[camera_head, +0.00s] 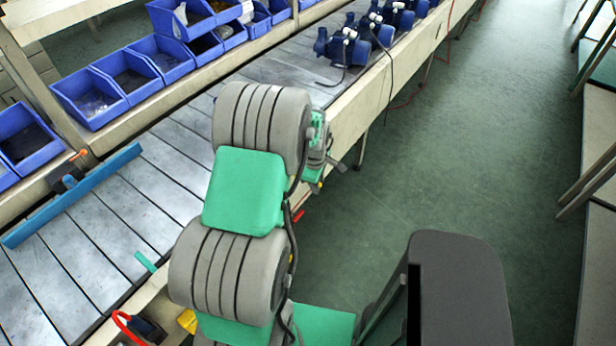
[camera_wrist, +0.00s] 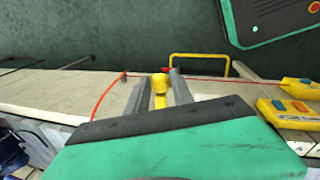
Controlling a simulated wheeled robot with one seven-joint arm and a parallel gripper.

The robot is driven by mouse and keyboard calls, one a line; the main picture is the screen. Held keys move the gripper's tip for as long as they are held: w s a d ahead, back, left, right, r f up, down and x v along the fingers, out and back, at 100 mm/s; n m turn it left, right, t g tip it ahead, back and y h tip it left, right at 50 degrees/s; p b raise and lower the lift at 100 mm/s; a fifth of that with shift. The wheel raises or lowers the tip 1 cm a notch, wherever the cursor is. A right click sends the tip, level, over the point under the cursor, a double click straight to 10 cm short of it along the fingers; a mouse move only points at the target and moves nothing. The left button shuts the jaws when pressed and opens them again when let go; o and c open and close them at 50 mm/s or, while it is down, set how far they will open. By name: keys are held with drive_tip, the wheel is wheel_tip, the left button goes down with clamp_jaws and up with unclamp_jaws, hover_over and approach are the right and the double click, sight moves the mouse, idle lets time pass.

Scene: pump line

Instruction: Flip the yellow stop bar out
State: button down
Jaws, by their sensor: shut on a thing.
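In the wrist view, a yellow piece (camera_wrist: 160,84) that looks like the knob end of the stop bar sits between the two grey fingers of my gripper (camera_wrist: 161,78). The fingers are shut on it, over the cream rail of the line. The lower part of the bar is hidden behind my gripper body. In the head view, my gripper (camera_head: 318,168) is partly hidden behind my arm, at the rail's aisle side. A scrap of yellow shows beneath it, too small to make out.
A yellow loop handle (camera_wrist: 200,56) stands beyond the rail. Yellow control boxes (camera_wrist: 291,106) with coloured buttons are at the right. A red cord (camera_wrist: 105,95) runs along the rail. Blue bins (camera_head: 130,76) and blue pumps (camera_head: 347,45) line the conveyor; the green aisle floor (camera_head: 450,150) is clear.

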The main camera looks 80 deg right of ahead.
drive_tip(key=shift+s, duration=0.2)
drive_tip(key=c, duration=1.3)
unclamp_jaws()
drive_tip(key=shift+s, duration=0.15)
drive_tip(key=shift+o, duration=1)
wheel_tip(320, 180, up, 8)
drive_tip(key=a+b, duration=0.1)
drive_tip(key=shift+w+a+f, duration=0.15)
drive_tip(key=shift+w+a, duration=0.15)
